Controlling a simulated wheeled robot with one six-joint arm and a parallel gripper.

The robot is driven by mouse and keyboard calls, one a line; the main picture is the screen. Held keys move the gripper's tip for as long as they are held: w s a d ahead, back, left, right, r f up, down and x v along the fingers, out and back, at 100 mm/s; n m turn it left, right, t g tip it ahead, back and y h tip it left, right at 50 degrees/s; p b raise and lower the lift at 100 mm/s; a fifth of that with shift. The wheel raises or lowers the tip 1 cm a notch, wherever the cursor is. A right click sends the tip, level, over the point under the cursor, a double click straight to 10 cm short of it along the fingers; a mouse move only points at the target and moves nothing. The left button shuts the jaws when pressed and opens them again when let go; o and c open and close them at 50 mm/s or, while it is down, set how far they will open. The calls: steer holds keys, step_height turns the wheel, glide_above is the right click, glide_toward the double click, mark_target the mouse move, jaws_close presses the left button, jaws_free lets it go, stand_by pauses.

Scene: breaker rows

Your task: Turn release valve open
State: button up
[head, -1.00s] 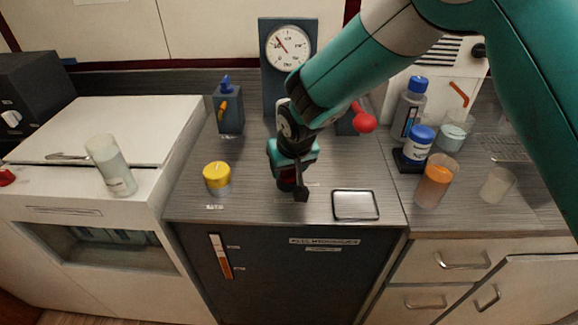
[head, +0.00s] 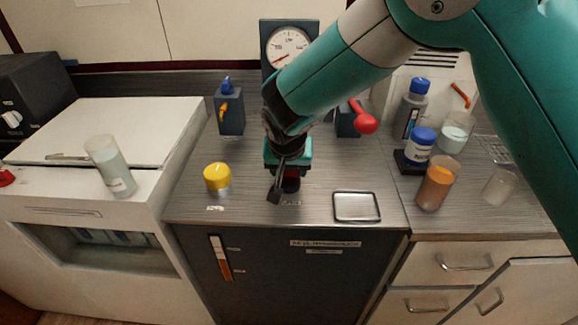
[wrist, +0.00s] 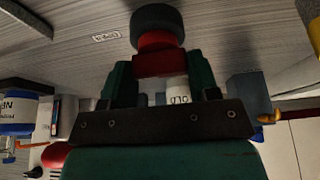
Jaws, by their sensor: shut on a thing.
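A red knob on a round dark base (wrist: 157,22) stands on the grey counter, and I take it to be the release valve. Its small label (wrist: 106,36) is too blurred to read. My gripper (wrist: 162,68) points down and is shut on the red part of the knob, with one teal finger on each side.
A yellow-topped knob (head: 217,178) is left of my gripper, and a metal tray (head: 356,207) is right. Behind are an orange-levered block (head: 229,112) and a red ball handle (head: 364,122). Bottles and an orange-filled beaker (head: 435,187) stand at right.

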steer(key=o, duration=0.9)
steer(key=b+v, duration=0.1)
steer(key=v, duration=1.6)
steer(key=shift+r, duration=0.3)
steer(key=s+d+r+n+g+y, duration=0.2)
steer(key=s+d+n+g, duration=0.15)
steer(key=s+d, duration=0.65)
steer(key=s+d+n, duration=0.1)
steer(key=s, duration=0.2)
steer(key=s+d+n+y, duration=0.1)
steer(key=s+d+n, duration=0.1)
steer(key=s, duration=0.2)
steer(key=s+d+n+g+y, duration=0.1)
steer(key=s+d, duration=0.1)
steer(key=s, duration=0.2)
steer(key=shift+s+d+f+p, duration=0.15)
steer(key=shift+f+p, duration=0.15)
